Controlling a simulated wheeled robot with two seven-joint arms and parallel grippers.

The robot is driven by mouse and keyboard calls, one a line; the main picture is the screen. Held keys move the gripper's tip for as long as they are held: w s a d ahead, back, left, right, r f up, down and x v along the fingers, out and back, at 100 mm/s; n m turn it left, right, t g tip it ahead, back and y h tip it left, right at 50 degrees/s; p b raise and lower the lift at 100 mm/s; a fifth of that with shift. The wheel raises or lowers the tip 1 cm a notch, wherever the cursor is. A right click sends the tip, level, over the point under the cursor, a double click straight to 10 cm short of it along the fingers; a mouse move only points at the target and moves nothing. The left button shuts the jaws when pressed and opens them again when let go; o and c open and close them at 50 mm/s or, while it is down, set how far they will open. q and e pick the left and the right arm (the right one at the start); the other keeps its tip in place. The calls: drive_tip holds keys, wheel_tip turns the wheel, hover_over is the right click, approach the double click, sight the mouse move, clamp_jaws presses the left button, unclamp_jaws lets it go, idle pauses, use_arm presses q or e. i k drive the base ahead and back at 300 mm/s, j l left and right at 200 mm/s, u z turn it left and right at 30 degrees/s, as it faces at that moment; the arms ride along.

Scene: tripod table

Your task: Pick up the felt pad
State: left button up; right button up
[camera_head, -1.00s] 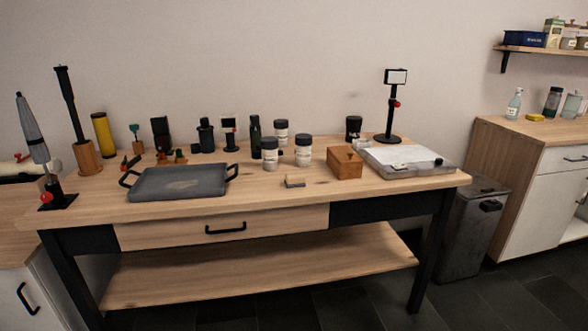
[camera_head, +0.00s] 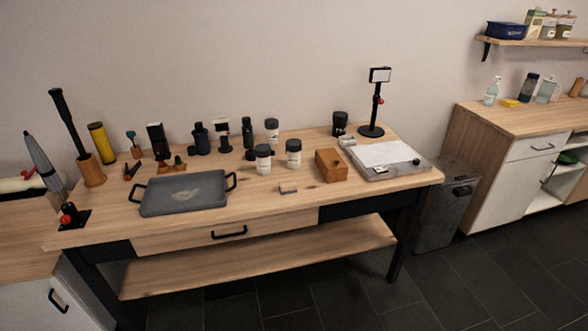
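I cannot tell for sure which thing is the felt pad. A small grey and tan block (camera_head: 288,189) lies near the table's front edge, right of centre, and may be it. A pale grey patch (camera_head: 186,195) shows inside the dark tray (camera_head: 160,206), and I cannot tell whether it is a separate piece. Neither of my grippers is in view.
The wooden table (camera_head: 255,209) has bare room around the small block. A wooden box (camera_head: 331,166) and a grey board with white paper (camera_head: 388,157) are to its right. White jars (camera_head: 293,154) stand behind it. A drawer handle (camera_head: 229,233) sticks out below.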

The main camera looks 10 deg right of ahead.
sight(289, 186)
drive_tip(key=i+j+z, duration=0.4)
drive_tip(key=i+j, duration=0.15)
drive_tip(key=i+j+z, duration=0.35)
drive_tip(key=j, duration=0.3)
drive_tip(key=i+j+z, duration=0.4)
drive_tip(key=j, duration=0.4)
